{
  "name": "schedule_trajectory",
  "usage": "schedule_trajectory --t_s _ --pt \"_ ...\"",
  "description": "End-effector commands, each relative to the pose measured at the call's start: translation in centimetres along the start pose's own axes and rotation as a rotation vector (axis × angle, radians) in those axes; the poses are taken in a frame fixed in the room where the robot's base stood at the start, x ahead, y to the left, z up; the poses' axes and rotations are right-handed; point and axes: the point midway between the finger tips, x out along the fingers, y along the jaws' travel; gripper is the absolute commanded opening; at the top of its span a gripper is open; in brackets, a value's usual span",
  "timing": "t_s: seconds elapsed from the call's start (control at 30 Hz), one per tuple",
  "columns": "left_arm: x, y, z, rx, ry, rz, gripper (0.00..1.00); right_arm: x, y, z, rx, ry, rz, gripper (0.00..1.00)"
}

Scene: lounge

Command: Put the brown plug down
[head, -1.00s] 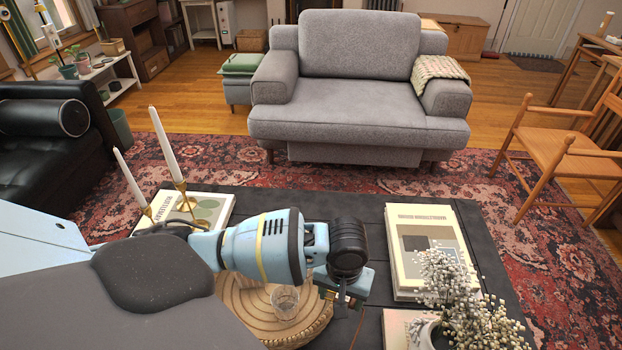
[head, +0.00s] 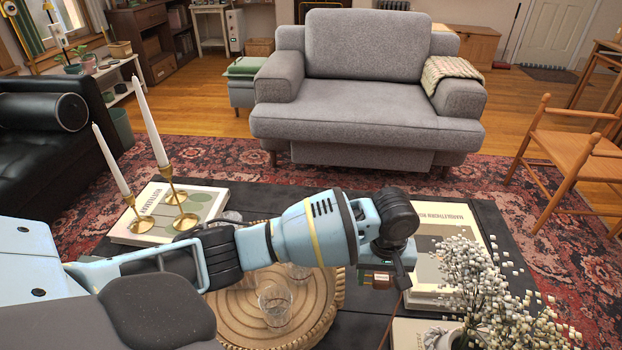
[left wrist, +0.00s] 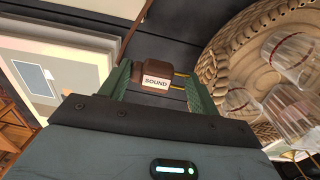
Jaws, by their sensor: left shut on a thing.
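The brown plug (left wrist: 153,72) has a white label reading "SOUND" and brass-coloured prongs pointing right in the left wrist view. My left gripper (left wrist: 156,82) is shut on it, with a green finger at each side. In the head view my left gripper (head: 381,281) hangs over the dark coffee table (head: 355,325), between the round woven tray and the books. A thin brown cord runs from the plug. Whether the plug touches the table is hard to tell. My right gripper is out of view.
The woven tray (head: 233,325) holds several clear glasses (head: 275,304). Books (head: 432,230) and a vase of white flowers (head: 470,290) stand right. Two candles in brass holders (head: 181,221) stand on a book at left.

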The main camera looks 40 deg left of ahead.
Motion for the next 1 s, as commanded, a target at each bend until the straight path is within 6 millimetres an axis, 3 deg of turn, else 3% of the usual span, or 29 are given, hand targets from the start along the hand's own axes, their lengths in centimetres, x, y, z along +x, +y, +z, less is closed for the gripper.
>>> schedule_trajectory --t_s 0.2,0.5,0.77,1.0 --pt "0.6 -0.1 0.0 0.0 -0.001 -0.001 0.4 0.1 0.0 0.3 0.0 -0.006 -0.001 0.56" --pt "4.9 -0.3 0.1 0.0 -0.002 -0.003 0.4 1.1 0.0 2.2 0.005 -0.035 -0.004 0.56" --pt "5.5 -0.3 0.1 0.001 0.0 -0.001 0.4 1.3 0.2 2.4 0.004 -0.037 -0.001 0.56" --pt "9.2 -0.5 0.2 0.001 -0.002 -0.004 0.4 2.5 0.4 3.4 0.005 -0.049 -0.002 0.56"
